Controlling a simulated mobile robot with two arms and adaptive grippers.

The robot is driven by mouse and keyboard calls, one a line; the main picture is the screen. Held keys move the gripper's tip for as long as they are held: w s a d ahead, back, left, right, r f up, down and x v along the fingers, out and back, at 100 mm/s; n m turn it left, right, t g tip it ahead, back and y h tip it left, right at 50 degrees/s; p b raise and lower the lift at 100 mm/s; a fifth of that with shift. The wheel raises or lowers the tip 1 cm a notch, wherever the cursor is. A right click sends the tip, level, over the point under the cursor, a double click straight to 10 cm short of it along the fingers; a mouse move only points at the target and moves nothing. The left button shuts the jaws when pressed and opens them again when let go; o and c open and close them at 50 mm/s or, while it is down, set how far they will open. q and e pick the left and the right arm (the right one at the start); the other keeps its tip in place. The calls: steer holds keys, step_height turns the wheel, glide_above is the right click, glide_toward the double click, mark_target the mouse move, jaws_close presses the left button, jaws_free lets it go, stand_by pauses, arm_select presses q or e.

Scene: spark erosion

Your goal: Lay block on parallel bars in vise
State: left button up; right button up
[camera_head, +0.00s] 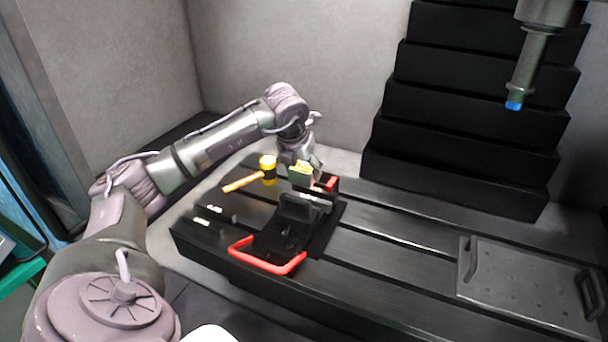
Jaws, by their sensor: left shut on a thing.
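My left gripper (303,163) reaches in from the left and points down at the far end of the vise. It is shut on a small block (299,175) that looks green and yellowish. The block shows just at the far jaw of the black vise (296,212), and I cannot tell whether it touches anything below it. The vise has a red handle (268,266) at its near end and a red part (327,183) at its far end. The parallel bars cannot be made out. My right gripper is not in view.
The vise stands on a dark slotted table (405,262). A mallet (267,170) with a yellow head lies left of the vise. A grey plate with handles (525,285) lies at the right. A blue-tipped spindle (527,70) hangs upper right. The table between vise and plate is clear.

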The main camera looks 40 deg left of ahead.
mark_target(304, 166)
arm_select(q)
steer(key=w+a, duration=0.1)
steer(key=w+a+f, duration=0.1)
steer(key=shift+w+f+p, duration=0.3)
steer(key=shift+p, duration=0.05)
steer(key=shift+w+a+f, duration=0.2)
steer(key=shift+a+f, duration=0.05)
steer(key=shift+f, duration=0.25)
step_height(304, 166, down, 3)
steer(key=shift+s+f+p, duration=0.1)
steer(key=shift+p, duration=0.8)
steer(key=shift+f, duration=0.2)
steer(key=o, duration=1.1)
steer(key=shift+f, duration=0.15)
steer(key=o, duration=0.4)
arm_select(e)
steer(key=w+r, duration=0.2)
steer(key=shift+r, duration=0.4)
arm_select(q)
steer(key=shift+o, duration=0.2)
